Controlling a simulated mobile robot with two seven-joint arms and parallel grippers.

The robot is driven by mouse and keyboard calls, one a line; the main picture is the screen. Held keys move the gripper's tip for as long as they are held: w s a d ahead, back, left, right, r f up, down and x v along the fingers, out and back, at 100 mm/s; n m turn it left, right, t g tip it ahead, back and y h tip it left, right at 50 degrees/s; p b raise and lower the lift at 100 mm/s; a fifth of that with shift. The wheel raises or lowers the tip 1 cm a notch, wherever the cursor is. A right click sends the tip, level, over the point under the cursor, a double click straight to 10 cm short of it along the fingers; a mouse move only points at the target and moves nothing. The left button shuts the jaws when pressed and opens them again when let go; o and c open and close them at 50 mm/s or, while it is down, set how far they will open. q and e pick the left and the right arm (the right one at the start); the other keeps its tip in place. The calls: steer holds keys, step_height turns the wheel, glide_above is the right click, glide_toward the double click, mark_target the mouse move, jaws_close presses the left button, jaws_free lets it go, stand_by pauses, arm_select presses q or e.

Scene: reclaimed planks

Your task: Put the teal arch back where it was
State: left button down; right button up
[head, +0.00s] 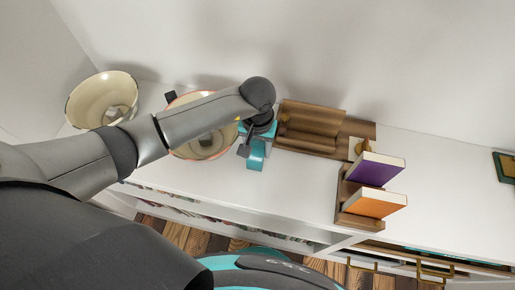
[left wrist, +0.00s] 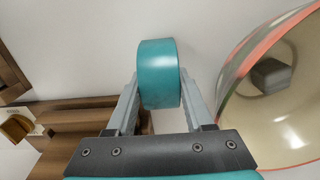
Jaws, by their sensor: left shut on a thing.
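The teal arch (head: 256,158) is a smooth curved block. In the head view it shows just below my left gripper (head: 246,147), partly hidden by it. In the left wrist view the arch (left wrist: 158,65) sits between the two fingers of my left gripper (left wrist: 159,88), which are shut on it. The arch is over the white top, between the red-rimmed bowl and the brown wooden piece. I cannot tell whether it touches the surface. My right gripper is in neither view.
A red-rimmed cream bowl (head: 207,149) is close on the left, partly behind my arm. Another cream bowl (head: 90,100) stands farther left. A brown wooden piece (head: 312,122) and a wooden holder with purple (head: 374,171) and orange (head: 373,203) books are right. White surface beyond is clear.

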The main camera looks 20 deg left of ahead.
arm_select(q)
steer(key=shift+f, duration=0.2)
steer(key=shift+c, duration=1.4)
jaws_free()
